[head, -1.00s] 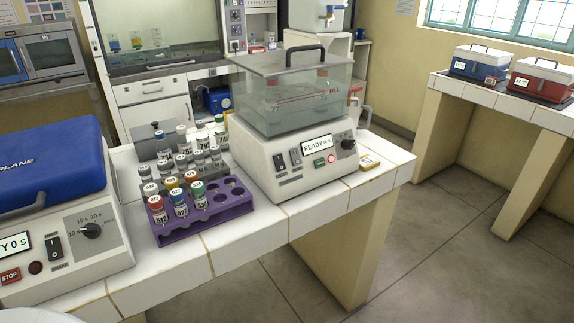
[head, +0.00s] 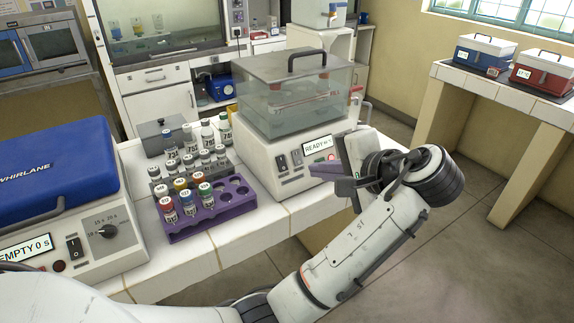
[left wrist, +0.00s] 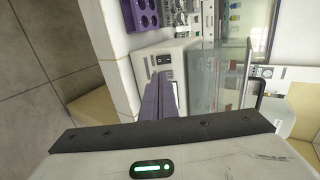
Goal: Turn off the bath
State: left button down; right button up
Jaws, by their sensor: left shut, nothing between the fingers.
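The bath (head: 265,152) is a white box with a clear, lidded water tank (head: 290,100) on top. Its front panel has two dark rocker switches (head: 288,159), a display (head: 317,145) reading READY and a red light, partly covered. My left gripper (head: 338,184) is in front of the panel's right part and hides the knob. It is shut and empty. In the left wrist view the two purple-grey fingers (left wrist: 161,105) lie together, pointing at the bath's front. The dark switches (left wrist: 163,60) show just beyond the tips, with a visible gap. My right gripper is out of view.
A purple rack (head: 208,222) of capped vials stands left of the bath, with more vials behind. A blue-lidded machine (head: 55,180) is at the left. The white tiled bench (head: 255,222) has a clear front strip. Two small boxes stand on a far bench.

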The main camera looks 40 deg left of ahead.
aim_at(282, 168)
pick_arm(q)
jog(key=p+x, duration=0.1)
jog(key=x, duration=1.3)
jog(key=shift+w+f, duration=0.1)
